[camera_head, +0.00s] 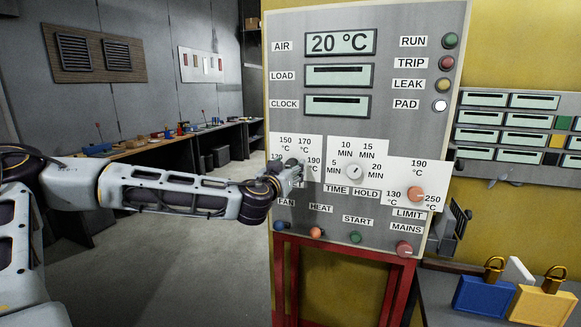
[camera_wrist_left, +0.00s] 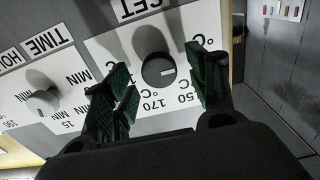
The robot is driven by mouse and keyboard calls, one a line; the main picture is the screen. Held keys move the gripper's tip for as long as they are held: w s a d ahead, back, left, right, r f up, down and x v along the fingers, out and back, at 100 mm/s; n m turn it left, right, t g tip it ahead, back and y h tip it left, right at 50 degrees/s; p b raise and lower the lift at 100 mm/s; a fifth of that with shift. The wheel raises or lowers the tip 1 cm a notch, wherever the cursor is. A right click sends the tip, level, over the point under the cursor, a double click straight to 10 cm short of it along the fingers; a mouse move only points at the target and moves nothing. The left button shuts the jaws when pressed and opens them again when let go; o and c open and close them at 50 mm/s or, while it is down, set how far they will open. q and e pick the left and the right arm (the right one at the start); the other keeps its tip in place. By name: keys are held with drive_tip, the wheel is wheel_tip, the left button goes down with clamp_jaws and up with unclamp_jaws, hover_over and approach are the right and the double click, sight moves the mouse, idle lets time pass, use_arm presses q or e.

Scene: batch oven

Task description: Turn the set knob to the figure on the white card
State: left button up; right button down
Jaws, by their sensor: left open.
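The set knob (camera_wrist_left: 158,70) is a round dark knob on a white scale plate, seen upside down in the left wrist view. No readable white card with a figure shows.
The grey oven panel (camera_head: 370,20) reads 20 °C beside AIR. The time knob (camera_head: 354,172) and orange limit knob (camera_head: 416,194) sit to the right. Buttons line the panel's bottom, including the green start button (camera_head: 355,237). Blue (camera_head: 482,297) and yellow (camera_head: 540,306) padlocks stand lower right.

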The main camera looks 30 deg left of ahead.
use_arm(q)
drive_tip(key=shift+x, duration=0.85)
drive_tip(key=shift+c, duration=0.5)
drive_tip(key=c, duration=0.9)
